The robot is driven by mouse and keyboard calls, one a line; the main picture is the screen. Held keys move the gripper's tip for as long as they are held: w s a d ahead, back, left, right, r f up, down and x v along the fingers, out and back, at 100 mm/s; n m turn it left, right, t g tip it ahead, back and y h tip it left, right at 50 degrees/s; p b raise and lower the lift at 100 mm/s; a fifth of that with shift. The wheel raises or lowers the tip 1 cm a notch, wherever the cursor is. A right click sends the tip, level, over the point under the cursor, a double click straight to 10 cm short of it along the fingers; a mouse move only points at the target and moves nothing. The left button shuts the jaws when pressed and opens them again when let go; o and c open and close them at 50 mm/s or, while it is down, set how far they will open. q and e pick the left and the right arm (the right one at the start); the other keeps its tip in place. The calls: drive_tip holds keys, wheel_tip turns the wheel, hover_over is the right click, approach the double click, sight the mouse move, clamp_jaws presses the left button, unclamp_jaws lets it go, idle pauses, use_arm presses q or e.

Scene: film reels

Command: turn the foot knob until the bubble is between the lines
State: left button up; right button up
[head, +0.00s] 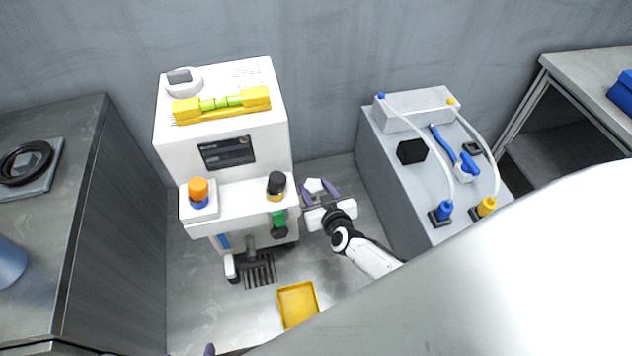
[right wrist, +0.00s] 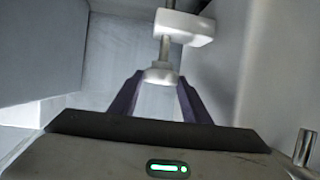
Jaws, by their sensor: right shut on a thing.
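A yellow spirit level (head: 254,99) lies across the top of the white machine (head: 270,150). Its green vial (head: 221,102) shows, but the bubble and lines are too small to read. My right gripper (head: 319,190) is low beside the machine's right side. In the right wrist view its two dark fingers (right wrist: 160,98) are shut on the pale foot knob (right wrist: 160,75), one on each side. A metal stem rises from the knob to a white block (right wrist: 185,26). The knob is hidden in the head view. A dark tip at the bottom edge seems to be my left gripper (head: 210,350).
A yellow tray (head: 298,304) and a dark grate (head: 260,271) lie on the floor in front of the machine. A grey cabinet (head: 385,165) with tubes stands to the right. A dark bench (head: 75,230) stands at the left.

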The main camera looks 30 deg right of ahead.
drive_tip(key=shift+f+h, duration=0.1)
drive_tip(key=shift+h, duration=0.3)
drive_tip(key=o, duration=1.1)
drive_tip(key=shift+c, duration=0.2)
drive_tip(key=shift+s+r+p, duration=0.2)
drive_tip(key=shift+p, duration=0.1)
drive_tip(key=p+v, duration=0.4)
drive_tip(key=v, duration=0.6)
drive_tip(key=shift+a, duration=0.1)
drive_tip(key=s+a+r+n+g+y, duration=0.2)
drive_tip(key=s+a, duration=0.2)
drive_tip(key=s, duration=0.5)
drive_tip(key=s+a+r+n+g+y, duration=0.2)
drive_tip(key=s+a+r+y, duration=0.1)
drive_tip(key=s, duration=0.6)
drive_tip(key=shift+a+g, duration=0.4)
drive_tip(key=shift+a, duration=0.35)
